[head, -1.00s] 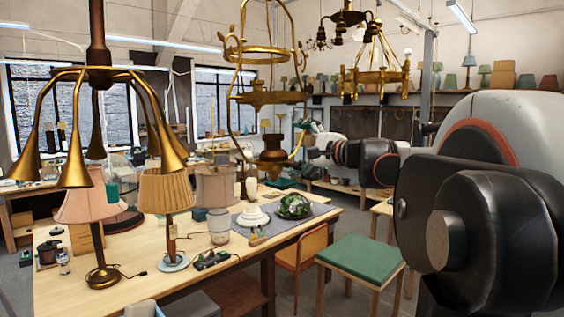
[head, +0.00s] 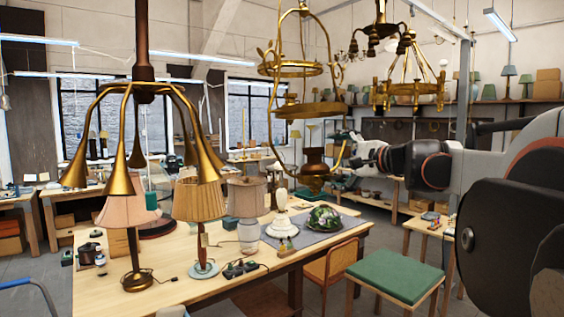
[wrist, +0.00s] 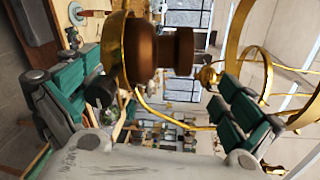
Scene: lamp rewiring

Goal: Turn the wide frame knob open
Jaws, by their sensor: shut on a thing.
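The wide brass frame (head: 297,120) hangs from above in the head view, with rings and a copper-brown cup low inside it. My gripper (head: 350,153) is at the lower right side of the frame, small and partly hard to make out there. In the wrist view, its green-padded fingers (wrist: 160,98) stand far apart, on either side of the brown cup (wrist: 150,55). A small round brass knob (wrist: 208,75) shows by the right finger, and a dark cylinder is by the left finger. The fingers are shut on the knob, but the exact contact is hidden.
A bell-armed chandelier (head: 140,90) hangs at the left, and another brass chandelier (head: 408,75) hangs behind the frame at the right. The wooden table (head: 215,283) below holds several lamps. A green stool (head: 392,275) stands at the right.

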